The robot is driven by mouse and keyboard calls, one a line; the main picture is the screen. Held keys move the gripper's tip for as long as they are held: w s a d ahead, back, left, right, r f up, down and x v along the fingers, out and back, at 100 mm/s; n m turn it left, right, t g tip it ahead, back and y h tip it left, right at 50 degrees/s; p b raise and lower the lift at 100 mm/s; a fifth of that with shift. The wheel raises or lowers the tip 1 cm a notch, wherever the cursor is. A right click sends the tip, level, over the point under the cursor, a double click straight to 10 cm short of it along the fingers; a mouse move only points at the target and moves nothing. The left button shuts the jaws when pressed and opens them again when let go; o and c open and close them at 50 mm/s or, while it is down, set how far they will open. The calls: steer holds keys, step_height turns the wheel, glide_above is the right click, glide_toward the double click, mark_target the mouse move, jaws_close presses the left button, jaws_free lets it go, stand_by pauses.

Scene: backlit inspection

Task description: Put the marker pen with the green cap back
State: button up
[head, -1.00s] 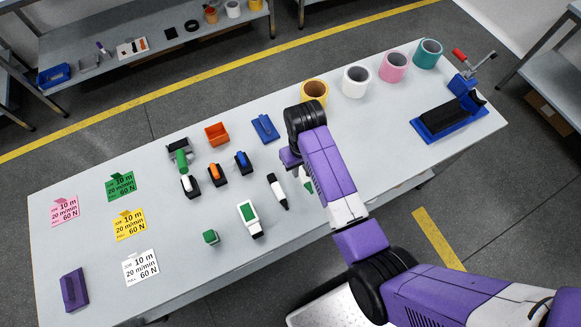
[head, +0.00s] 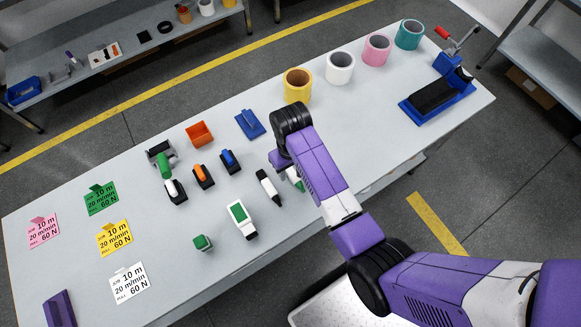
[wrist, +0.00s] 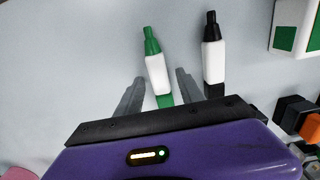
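The marker pen with the green cap (wrist: 155,68) lies on the table, white-bodied with green at both ends. In the wrist view it lies between the spread fingers of my gripper (wrist: 160,76), with a gap on each side. My gripper is open and empty. I cannot tell how far the fingers are above the pen. In the head view the pen (head: 296,182) is partly hidden by my arm, and my fingers are hidden. A similar pen with a black cap (wrist: 213,62) lies to its right in the wrist view; it also shows in the head view (head: 268,186).
A white and green box (head: 242,219) and a green block (head: 203,243) lie nearby. Several black-based coloured items, such as the orange one (head: 203,176), stand left of the pens. Tape rolls (head: 340,68) line the back. A blue vise-like device (head: 437,102) is at right.

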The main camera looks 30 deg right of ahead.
mark_target(292, 173)
steer(key=shift+f, duration=0.1)
steer(key=shift+f+b, duration=0.2)
steer(key=shift+b, duration=0.4)
steer(key=r, duration=0.5)
steer(key=s+r, duration=0.1)
steer(key=r, duration=0.2)
steer(key=shift+a+r+b, duration=0.1)
steer(key=shift+b, duration=0.2)
